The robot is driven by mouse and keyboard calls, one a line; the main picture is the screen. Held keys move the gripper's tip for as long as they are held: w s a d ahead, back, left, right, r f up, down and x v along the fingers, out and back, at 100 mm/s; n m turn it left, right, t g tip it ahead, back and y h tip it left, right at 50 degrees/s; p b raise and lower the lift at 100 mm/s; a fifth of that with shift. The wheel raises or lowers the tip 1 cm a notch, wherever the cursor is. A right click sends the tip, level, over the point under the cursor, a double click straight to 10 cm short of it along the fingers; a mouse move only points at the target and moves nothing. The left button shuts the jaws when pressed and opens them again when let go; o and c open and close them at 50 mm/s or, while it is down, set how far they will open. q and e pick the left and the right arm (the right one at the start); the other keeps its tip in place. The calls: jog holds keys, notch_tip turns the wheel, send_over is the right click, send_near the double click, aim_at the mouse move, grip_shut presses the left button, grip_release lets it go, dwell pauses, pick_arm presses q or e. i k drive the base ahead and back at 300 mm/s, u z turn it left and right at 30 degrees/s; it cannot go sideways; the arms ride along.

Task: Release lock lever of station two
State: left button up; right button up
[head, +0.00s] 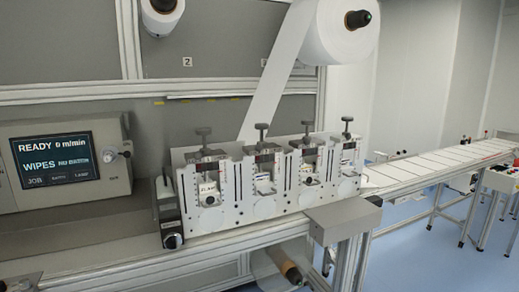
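The white converter unit (270,205) stands on the machine frame in the middle of the head view. It has several stations side by side, each with a dark T-shaped handle on top. The second station from the left (264,185) has an upright T-handle (262,128). I see no readable station number on it, and its lock lever is too small to tell apart. The leftmost station has a T-handle (204,133) and a small labelled tag (208,190). Neither of my grippers shows in the head view.
A control screen (56,158) reading READY 0 m/min stands at the left. A white web (277,75) runs down from a large roll (342,30) behind the stations. A grey box (342,220) sits at the front right. A conveyor (440,162) leads away to the right.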

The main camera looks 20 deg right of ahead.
aim_at(258, 147)
jog(key=u, duration=0.3)
jog(key=i, duration=1.2)
jog(key=z, duration=0.25)
